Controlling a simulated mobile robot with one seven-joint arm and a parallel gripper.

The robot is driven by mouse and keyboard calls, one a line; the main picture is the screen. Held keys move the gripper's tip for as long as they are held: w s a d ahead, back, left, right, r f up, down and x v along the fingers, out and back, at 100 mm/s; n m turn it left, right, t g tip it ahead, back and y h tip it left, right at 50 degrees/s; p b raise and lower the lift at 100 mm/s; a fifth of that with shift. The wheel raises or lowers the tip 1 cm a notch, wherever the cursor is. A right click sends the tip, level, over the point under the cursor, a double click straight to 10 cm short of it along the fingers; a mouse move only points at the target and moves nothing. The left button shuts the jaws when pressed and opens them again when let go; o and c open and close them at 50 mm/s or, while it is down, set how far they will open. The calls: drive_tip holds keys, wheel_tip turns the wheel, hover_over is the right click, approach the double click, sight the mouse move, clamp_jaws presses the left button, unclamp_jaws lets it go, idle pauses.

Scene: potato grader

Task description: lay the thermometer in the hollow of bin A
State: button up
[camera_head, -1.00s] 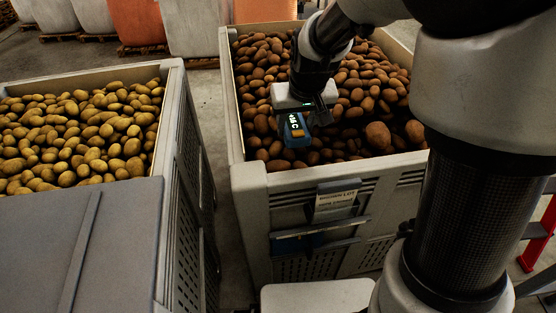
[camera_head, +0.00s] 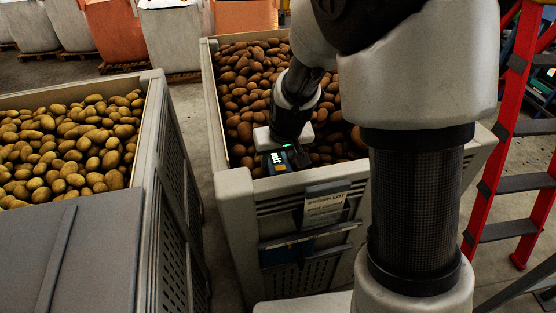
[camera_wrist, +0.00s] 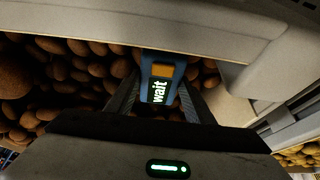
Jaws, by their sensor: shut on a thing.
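My gripper (camera_head: 281,153) is shut on the thermometer (camera_head: 277,161), a blue handheld device with an orange button and a lit display. In the wrist view the thermometer (camera_wrist: 161,70) sits between both fingers of my gripper (camera_wrist: 160,100), and its display reads "wait". It is over the near part of the right bin (camera_head: 270,187), just inside the front rim. Brown potatoes (camera_head: 250,75) fill this bin. I cannot tell whether the thermometer touches them; its far end is hidden. No hollow is clearly visible. The label (camera_head: 325,204) on the bin front seems to read "brown lot"; no letter A is legible.
A left bin (camera_head: 150,150) holds yellow potatoes (camera_head: 70,145), with a grey lid (camera_head: 85,255) over its near part. A narrow floor gap (camera_head: 187,130) separates the bins. A red ladder (camera_head: 497,130) stands at the right. Large bags (camera_head: 170,40) stand behind.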

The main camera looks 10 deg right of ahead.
drive_tip(key=shift+f, duration=0.2)
drive_tip(key=o, duration=1.2)
drive_tip(key=shift+o, duration=0.2)
drive_tip(key=shift+r, duration=0.15)
drive_tip(key=shift+r, duration=0.25)
drive_tip(key=s+d+f+p+v, duration=0.1)
drive_tip(key=s+p+v, duration=0.1)
drive_tip(key=v, duration=0.8)
drive_tip(key=s+d+f+p+v, duration=0.1)
drive_tip(key=d+v, duration=0.1)
drive_tip(key=v, duration=0.9)
drive_tip(key=s+d+r+m+t, duration=0.1)
drive_tip(key=s+d+r, duration=0.2)
drive_tip(key=s, duration=0.9)
drive_tip(key=shift+d+r+m+h, duration=0.15)
drive_tip(key=shift+r+m+h, duration=0.15)
drive_tip(key=shift+r, duration=0.45)
